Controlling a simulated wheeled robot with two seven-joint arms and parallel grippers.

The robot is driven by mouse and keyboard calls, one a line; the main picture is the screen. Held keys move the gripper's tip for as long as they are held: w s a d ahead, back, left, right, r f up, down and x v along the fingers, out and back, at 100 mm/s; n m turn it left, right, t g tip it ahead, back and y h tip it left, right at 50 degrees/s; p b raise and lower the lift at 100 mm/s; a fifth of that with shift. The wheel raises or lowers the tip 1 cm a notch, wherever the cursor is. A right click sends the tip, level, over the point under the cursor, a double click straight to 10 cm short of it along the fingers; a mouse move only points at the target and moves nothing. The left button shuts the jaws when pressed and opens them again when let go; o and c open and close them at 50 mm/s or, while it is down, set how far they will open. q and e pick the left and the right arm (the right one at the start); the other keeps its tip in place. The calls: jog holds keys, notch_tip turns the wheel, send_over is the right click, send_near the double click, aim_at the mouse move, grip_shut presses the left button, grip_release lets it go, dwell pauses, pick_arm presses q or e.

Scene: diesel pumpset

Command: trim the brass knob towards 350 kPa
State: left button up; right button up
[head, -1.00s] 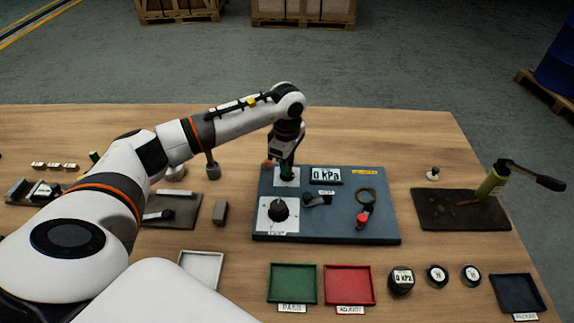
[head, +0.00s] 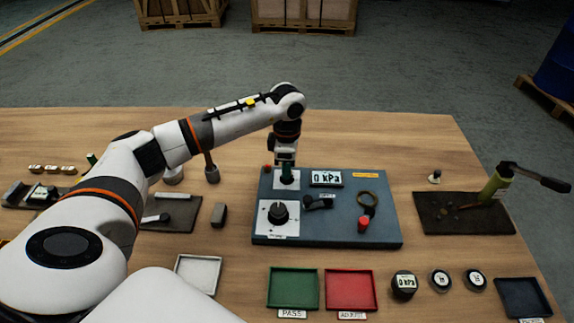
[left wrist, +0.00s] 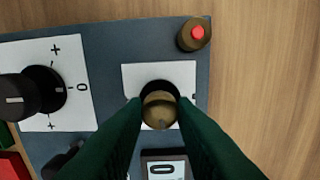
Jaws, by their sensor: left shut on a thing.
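The brass knob (left wrist: 160,108) sits on a white plate (left wrist: 132,78) on the blue-grey panel (head: 335,228). My left gripper (head: 287,176) points straight down at the panel's back left. In the left wrist view its dark green fingers (left wrist: 160,116) are shut on the brass knob from both sides. In the head view the fingers largely hide the knob. The display (head: 326,178) beside it reads 0 kPa. My right gripper is not in view.
A large black knob (head: 279,213) on a marked white plate stands in front of the gripper. A red button (left wrist: 197,33) is close by. A red-ended part (head: 364,223) and a brass ring (head: 367,199) are at the panel's right. Green (head: 293,270) and red trays (head: 350,272) lie in front.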

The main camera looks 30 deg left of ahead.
pick_arm(q)
jog(key=shift+r, duration=0.1)
jog(key=o, duration=1)
notch_tip(320, 180, up, 12)
jog(key=b, duration=0.2)
jog(key=shift+b, duration=0.3)
